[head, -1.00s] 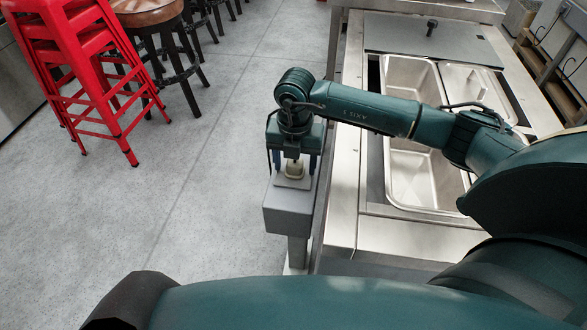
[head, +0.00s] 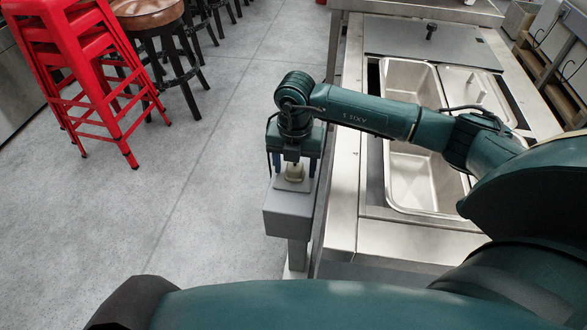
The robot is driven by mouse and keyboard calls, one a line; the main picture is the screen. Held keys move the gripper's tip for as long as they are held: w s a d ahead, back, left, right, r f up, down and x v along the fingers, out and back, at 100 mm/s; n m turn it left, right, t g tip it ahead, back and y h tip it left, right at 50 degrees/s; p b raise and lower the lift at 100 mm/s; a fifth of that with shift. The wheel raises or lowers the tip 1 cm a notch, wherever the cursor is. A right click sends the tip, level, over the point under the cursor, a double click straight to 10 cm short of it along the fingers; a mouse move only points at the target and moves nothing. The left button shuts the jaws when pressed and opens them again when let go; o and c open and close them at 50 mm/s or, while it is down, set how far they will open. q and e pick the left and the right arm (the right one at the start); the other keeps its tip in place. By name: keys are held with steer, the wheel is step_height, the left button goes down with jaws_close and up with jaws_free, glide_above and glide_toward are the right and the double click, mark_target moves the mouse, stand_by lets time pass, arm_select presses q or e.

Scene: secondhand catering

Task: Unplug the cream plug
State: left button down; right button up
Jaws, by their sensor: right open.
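The cream plug (head: 294,173) sits on a pale plate on top of a grey box-like pedestal (head: 289,221). The pedestal stands beside the left edge of the steel counter. My right gripper (head: 294,167) is directly above the plug and points down. Its blue-tipped fingers are open, one on each side of the plug. I cannot tell whether they touch it. The top of the plug is partly hidden under the gripper. My left gripper is not in view.
The steel counter (head: 343,190) with sunken pans (head: 411,80) lies under my right arm. Stacked red stools (head: 82,60) and a round-seated stool (head: 147,14) stand at the upper left. The grey floor (head: 190,210) left of the pedestal is clear.

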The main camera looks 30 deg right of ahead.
mark_target(295, 165)
steer(key=shift+c, duration=0.3)
steer(key=c, duration=1.2)
steer(key=shift+c, duration=0.2)
steer(key=shift+r, duration=0.15)
steer(key=shift+r+p, duration=2.25)
steer(key=shift+r, duration=0.6)
